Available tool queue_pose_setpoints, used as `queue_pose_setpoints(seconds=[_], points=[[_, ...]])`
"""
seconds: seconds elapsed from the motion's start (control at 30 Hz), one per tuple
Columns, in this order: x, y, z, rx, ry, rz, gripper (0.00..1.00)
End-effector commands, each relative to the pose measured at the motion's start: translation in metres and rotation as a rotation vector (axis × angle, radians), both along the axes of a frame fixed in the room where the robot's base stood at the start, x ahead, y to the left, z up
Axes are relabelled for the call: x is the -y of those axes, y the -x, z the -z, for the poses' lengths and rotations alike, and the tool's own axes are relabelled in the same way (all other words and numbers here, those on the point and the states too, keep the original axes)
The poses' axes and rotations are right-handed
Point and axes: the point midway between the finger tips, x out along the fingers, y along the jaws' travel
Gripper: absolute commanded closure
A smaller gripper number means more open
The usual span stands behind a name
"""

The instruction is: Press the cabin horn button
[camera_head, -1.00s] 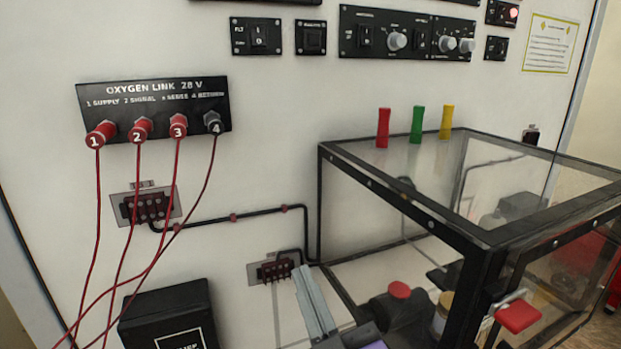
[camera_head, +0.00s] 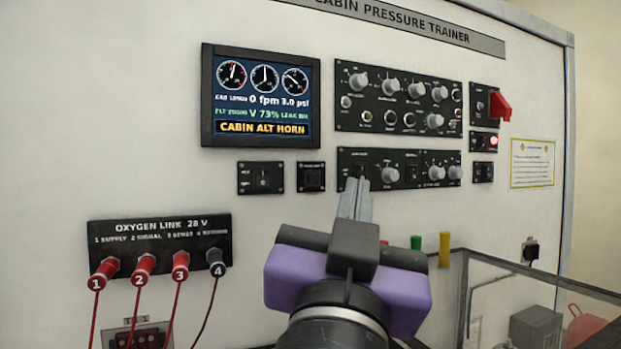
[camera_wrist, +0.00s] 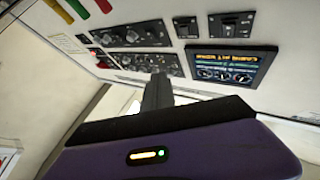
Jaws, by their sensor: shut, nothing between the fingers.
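A panel (camera_head: 258,97) with a screen reads "CABIN ALT HORN" in its bottom orange line. Below it are two small black panels, a switch panel (camera_head: 260,178) and a panel with a dark square button (camera_head: 311,177). Their small labels are too blurred to tell which is the cabin horn button. My gripper (camera_head: 357,186) is shut and empty, its fingertips pointing up in front of the left end of the lower knob panel (camera_head: 411,186). It covers part of that panel's left switch. The wrist view shows the shut fingers (camera_wrist: 158,80) and the screen (camera_wrist: 228,66) inverted.
A larger knob panel (camera_head: 398,98) sits above, with a red guarded switch (camera_head: 500,107) and a red lamp (camera_head: 491,142) to its right. A clear box (camera_head: 540,275) stands at lower right.

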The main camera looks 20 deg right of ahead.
Motion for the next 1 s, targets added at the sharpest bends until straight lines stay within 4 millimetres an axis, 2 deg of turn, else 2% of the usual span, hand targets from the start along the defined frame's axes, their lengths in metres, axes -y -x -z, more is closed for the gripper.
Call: queue_pose_setpoints(seconds=[0.13, 0.57, 0.77, 1.0], points=[[0.002, 0.004, -0.008, 0.013, -0.02, 0.009, 1.0], [0.002, 0.001, -0.008, 0.011, -0.021, 0.01, 1.0], [0.003, -0.017, -0.008, 0.011, -0.02, 0.01, 1.0], [0.002, -0.05, -0.008, 0.011, -0.02, 0.01, 1.0]])
